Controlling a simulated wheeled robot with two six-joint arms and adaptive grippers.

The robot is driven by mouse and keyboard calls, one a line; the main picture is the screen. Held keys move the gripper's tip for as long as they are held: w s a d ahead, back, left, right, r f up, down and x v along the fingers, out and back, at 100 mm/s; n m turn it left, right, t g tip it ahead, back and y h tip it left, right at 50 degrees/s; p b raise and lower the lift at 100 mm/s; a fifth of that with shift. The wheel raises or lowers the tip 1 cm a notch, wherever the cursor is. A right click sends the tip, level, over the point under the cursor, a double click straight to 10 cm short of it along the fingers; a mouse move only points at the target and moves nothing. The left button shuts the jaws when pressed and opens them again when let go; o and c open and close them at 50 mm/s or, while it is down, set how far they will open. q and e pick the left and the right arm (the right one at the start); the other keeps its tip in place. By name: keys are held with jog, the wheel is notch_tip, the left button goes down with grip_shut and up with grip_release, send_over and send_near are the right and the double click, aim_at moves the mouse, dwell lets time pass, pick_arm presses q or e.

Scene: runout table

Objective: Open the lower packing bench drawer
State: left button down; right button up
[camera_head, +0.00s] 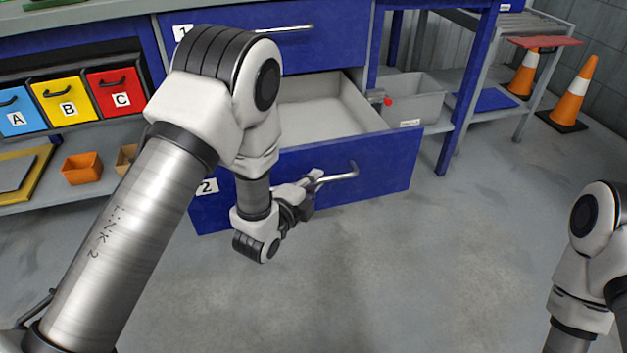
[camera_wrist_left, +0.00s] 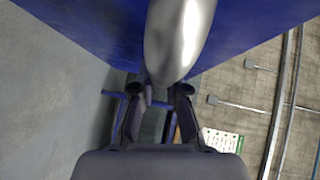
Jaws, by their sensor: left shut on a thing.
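The lower drawer, a blue front (camera_head: 375,170) marked 2, is pulled out from the packing bench. Its pale inside (camera_head: 318,108) shows and looks empty. A bar handle (camera_head: 340,177) runs across its front. My left gripper (camera_head: 312,182) is at the left part of this handle, shut on it. In the left wrist view the shiny handle (camera_wrist_left: 180,40) fills the space between the fingers of the left gripper (camera_wrist_left: 160,92), with the blue drawer front behind. The upper drawer (camera_head: 325,40), marked 1, is closed. My right gripper is not in view; only part of the right arm shows.
Blue, yellow and red bins (camera_head: 62,100) marked A, B and C stand at the left, above an orange box (camera_head: 82,168). A grey bin (camera_head: 412,97) sits right of the drawer. Traffic cones (camera_head: 573,90) stand at the far right. The floor before the drawer is clear.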

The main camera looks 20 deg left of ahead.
pick_arm(q)
jog(key=c, duration=1.2)
grip_release()
jog(key=v, duration=0.7)
jog(key=shift+s, duration=0.2)
